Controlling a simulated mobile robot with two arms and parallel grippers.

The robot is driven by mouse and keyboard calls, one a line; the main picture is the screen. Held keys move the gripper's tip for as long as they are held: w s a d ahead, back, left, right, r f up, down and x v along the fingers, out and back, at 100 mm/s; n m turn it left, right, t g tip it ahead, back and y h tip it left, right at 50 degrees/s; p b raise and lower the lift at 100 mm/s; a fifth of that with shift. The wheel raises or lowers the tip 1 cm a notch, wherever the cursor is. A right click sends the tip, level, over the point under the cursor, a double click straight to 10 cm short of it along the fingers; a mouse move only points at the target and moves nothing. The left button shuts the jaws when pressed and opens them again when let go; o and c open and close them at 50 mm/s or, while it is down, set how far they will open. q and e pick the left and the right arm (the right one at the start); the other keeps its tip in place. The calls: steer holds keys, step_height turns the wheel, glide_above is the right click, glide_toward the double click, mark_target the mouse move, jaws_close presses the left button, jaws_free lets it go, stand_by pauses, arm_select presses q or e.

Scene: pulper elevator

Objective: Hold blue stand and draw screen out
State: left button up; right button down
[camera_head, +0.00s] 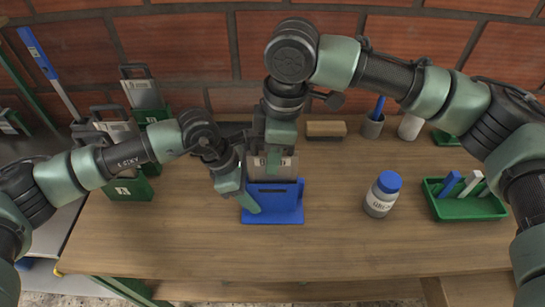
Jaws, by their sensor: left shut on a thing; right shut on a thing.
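The blue stand (288,213) sits on the wooden table near its middle. The grey screen (288,170) is upright at the stand, with its lower part hidden behind the stand's blue front. My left gripper (250,204) reaches in from the left and is shut on the left side of the blue stand. My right gripper (274,162) comes down from above and is shut on the screen. The gripper hides the screen's top and the exact grip.
A white jar with a blue lid (382,194) stands right of the stand. A green tray (468,207) with small items lies further right. A brush (326,129) and a grey cup (373,126) are at the back. Green holders (128,188) with grey screens stand left. The front table is clear.

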arm_select(q)
steer(key=shift+a+f, duration=0.1)
steer(key=shift+f, duration=0.1)
arm_select(e)
steer(key=shift+r, duration=5.75)
arm_select(q)
steer(key=shift+r, duration=0.1)
arm_select(e)
steer(key=shift+r, duration=0.65)
arm_select(q)
steer(key=o, duration=1.6)
steer(key=v, duration=1.2)
steer(key=shift+r, duration=0.15)
